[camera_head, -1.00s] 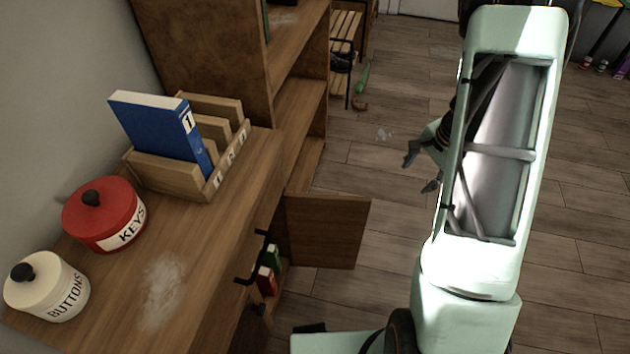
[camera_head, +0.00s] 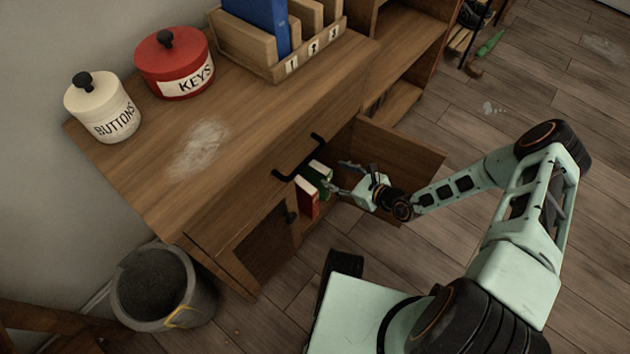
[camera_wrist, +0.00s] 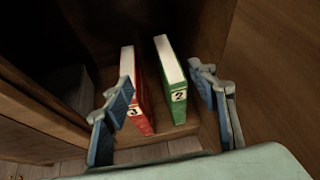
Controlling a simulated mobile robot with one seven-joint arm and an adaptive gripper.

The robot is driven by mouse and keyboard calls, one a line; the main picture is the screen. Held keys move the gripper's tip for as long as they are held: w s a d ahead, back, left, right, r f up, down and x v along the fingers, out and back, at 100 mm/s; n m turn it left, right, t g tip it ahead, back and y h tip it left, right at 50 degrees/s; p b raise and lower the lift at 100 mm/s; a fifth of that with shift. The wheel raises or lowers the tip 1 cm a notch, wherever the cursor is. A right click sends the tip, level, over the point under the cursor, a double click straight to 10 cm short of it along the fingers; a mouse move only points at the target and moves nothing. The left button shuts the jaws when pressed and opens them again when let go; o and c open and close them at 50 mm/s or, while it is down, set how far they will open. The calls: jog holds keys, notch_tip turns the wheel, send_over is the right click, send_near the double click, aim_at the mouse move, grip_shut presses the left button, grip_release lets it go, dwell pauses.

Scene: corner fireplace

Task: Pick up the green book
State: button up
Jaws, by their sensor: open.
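The green book (camera_wrist: 172,82), with a label reading 2 on its spine, stands upright inside the open cabinet. It also shows in the head view (camera_head: 320,180), partly hidden. A red book (camera_wrist: 137,92), labelled 3, stands just to its left, and it shows in the head view (camera_head: 307,199). My gripper (camera_wrist: 165,92) is open in front of the cabinet opening. In the wrist view its fingers stand either side of both books, with the green book nearer the right finger. In the head view my gripper (camera_head: 340,177) is close beside the green book. I cannot tell whether it touches.
The open cabinet door (camera_head: 395,150) stands to the right of my gripper. Drawer handles jut out above the opening. On the cabinet top are a red KEYS tin (camera_head: 172,65), a white BUTTONS tin (camera_head: 103,108) and a wooden rack (camera_head: 240,45) holding a blue book (camera_head: 268,22).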

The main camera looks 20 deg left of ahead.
aim_at(316, 166)
jog(key=w+a+f, duration=0.1)
jog(key=a+f+m+b, duration=0.1)
jog(key=f, duration=0.1)
jog(key=w+a+f+m+b, duration=0.1)
jog(key=a+f, duration=0.1)
jog(key=shift+w+f+t+h, duration=0.2)
jog(key=shift+w+t+h, duration=0.1)
jog(key=shift+w+t, duration=0.1)
jog(key=b+x, duration=0.3)
jog(key=x, duration=0.2)
jog(key=shift+w+r+b, duration=0.1)
jog(key=shift+b, duration=0.2)
jog(key=shift+w+a, duration=0.25)
jog(key=shift+a, duration=0.05)
grip_shut()
